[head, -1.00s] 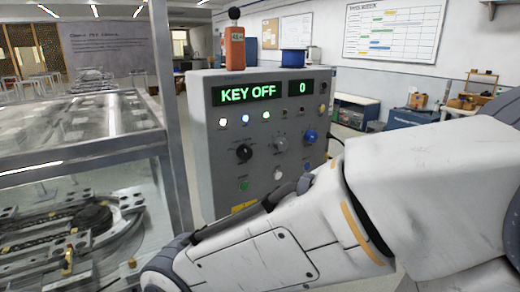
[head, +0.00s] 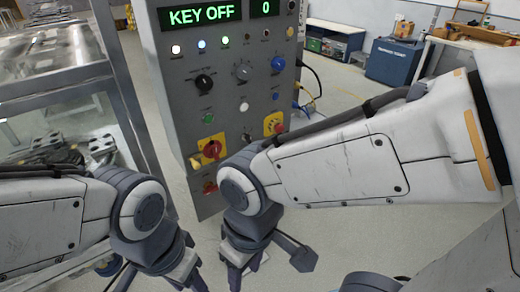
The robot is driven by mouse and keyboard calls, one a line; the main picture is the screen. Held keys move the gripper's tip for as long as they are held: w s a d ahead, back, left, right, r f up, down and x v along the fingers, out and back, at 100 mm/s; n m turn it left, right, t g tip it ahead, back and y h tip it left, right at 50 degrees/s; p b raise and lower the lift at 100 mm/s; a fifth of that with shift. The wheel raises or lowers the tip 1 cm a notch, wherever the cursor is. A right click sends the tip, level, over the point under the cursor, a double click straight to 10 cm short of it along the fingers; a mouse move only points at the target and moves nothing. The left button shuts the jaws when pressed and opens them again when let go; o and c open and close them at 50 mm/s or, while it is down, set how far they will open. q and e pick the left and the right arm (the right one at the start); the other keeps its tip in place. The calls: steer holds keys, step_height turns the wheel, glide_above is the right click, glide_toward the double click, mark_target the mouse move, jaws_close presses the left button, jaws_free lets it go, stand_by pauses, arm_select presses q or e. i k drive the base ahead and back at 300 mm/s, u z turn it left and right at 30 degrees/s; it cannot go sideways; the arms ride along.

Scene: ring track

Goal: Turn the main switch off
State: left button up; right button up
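The grey control cabinet (head: 171,100) stands in the centre-left of the head view, its display reading KEY OFF and 0. Low on its front is a red rotary handle on a yellow plate (head: 211,149), which looks like the main switch. The handle appears tilted. My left gripper (head: 165,277) hangs below and left of it, apart from the cabinet, its tips near the bottom edge. My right gripper (head: 250,262) points down in front of the cabinet's lower right, below the handle. Neither gripper visibly holds anything. Their finger gaps are unclear.
A red button on a yellow plate (head: 274,123) sits right of the handle, near my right forearm. Knobs and lamps fill the panel above. A metal-framed enclosure (head: 60,95) stands left. Cables hang at the cabinet's right. A blue box (head: 394,61) stands behind on open floor.

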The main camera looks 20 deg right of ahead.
mark_target(212, 148)
steer(key=u, duration=0.35)
steer(key=k, duration=1)
steer(key=z, duration=0.6)
steer(key=i, duration=0.65)
steer(key=z, duration=0.7)
